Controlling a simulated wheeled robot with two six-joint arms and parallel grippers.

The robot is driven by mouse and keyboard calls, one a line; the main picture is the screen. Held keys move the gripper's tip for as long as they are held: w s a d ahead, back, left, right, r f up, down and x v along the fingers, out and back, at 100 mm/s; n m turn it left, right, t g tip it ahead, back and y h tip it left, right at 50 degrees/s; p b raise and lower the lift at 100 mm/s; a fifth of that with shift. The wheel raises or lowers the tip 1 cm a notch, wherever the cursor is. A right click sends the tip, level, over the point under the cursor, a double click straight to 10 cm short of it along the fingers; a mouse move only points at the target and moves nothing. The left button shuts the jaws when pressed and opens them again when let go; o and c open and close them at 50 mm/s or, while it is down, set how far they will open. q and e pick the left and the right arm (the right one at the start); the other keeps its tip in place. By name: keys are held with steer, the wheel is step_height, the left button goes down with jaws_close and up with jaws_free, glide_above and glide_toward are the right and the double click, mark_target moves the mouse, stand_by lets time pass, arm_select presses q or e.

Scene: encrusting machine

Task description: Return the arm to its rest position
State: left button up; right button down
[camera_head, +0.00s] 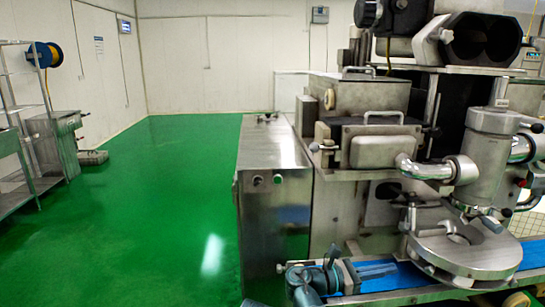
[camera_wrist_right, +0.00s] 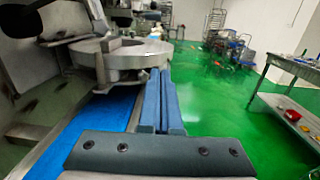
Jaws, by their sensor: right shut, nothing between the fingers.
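My right gripper (camera_head: 392,269) is low in the head view, at the front of the encrusting machine (camera_head: 375,150), pointing right. Its two blue-grey fingers lie together, empty, over or beside the blue conveyor belt (camera_head: 415,275). In the right wrist view the shut fingers (camera_wrist_right: 160,75) point ahead, with the belt (camera_wrist_right: 90,125) to their left. The machine's round steel disc (camera_head: 465,250) is to the right of the fingertips in the head view. It shows ahead and left in the wrist view (camera_wrist_right: 120,58). I cannot tell whether the fingers touch anything. My left gripper is not in view.
Green floor (camera_head: 180,200) is open left of the machine. A steel rack (camera_head: 20,130) and a steel cabinet (camera_head: 58,140) stand at the far left. In the wrist view, a table (camera_wrist_right: 285,110) with small items stands at the right and trolleys (camera_wrist_right: 228,45) stand behind.

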steer(key=s+a+f+m+g+y, duration=0.1)
steer(key=s+a+f+m+y, duration=0.4)
steer(key=f, duration=0.5)
steer(key=s+a+f+m+y, duration=0.2)
steer(key=a+f+m+y, duration=0.4)
steer(key=f, duration=0.4)
steer(key=s+a+f+m+g+y, duration=0.1)
steer(key=s+a+f+m+y, duration=0.15)
steer(key=a, duration=0.25)
steer(key=s+a+f+m+y, duration=0.1)
steer(key=s+a+m+y, duration=0.15)
steer(key=a, duration=0.25)
arm_select(q)
step_height(320, 180, up, 16)
steer(key=p, duration=1.6)
arm_select(e)
step_height(320, 180, up, 16)
steer(key=a+y, duration=0.1)
steer(key=shift+s+r+n, duration=0.15)
steer(key=shift+n, duration=0.15)
arm_select(q)
steer(key=shift+c, duration=1)
steer(key=shift+d, duration=0.15)
arm_select(e)
steer(key=shift+d, duration=0.15)
